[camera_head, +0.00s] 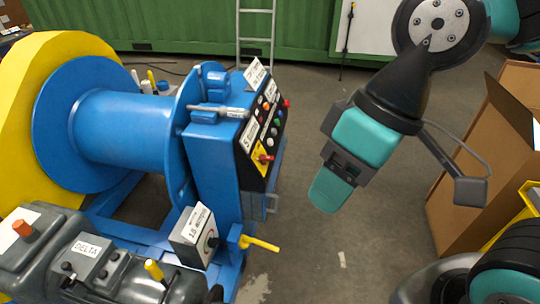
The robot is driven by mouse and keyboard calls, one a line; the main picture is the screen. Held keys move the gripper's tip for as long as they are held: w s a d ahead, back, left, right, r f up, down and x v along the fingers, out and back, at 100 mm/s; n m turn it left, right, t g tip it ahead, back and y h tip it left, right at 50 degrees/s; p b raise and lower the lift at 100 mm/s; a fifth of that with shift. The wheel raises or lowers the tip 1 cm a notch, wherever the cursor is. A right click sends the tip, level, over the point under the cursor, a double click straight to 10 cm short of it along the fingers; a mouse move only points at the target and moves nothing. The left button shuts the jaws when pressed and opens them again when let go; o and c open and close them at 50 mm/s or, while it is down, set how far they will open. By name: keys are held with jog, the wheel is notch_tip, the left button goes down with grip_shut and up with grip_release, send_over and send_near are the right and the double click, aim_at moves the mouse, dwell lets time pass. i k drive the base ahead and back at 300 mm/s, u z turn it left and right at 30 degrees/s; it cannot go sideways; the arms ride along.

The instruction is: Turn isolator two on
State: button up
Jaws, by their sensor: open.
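A black control panel (262,130) on the blue machine's end face carries several coloured buttons. Low on it is a red rotary handle (265,158) on a yellow plate, which looks like an isolator. A grey box (193,240) with a round dial and a white label stands below. The small label lettering is too fine to read surely, so I cannot tell which switch is isolator two. My gripper (330,190) is open and empty, hanging in the air to the right of the panel, apart from it. Its far finger is largely hidden.
A blue winch drum (120,130) with a yellow flange fills the left. A grey unit marked DELTA (92,252) is in front. A yellow lever (262,243) sticks out low. A cardboard box (475,190) stands right. The middle floor is clear.

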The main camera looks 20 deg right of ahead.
aim_at(263, 159)
jog(key=z, duration=0.9)
jog(key=k, duration=0.7)
jog(key=u, duration=0.7)
jog(key=i, duration=0.9)
jog(key=u, duration=0.05)
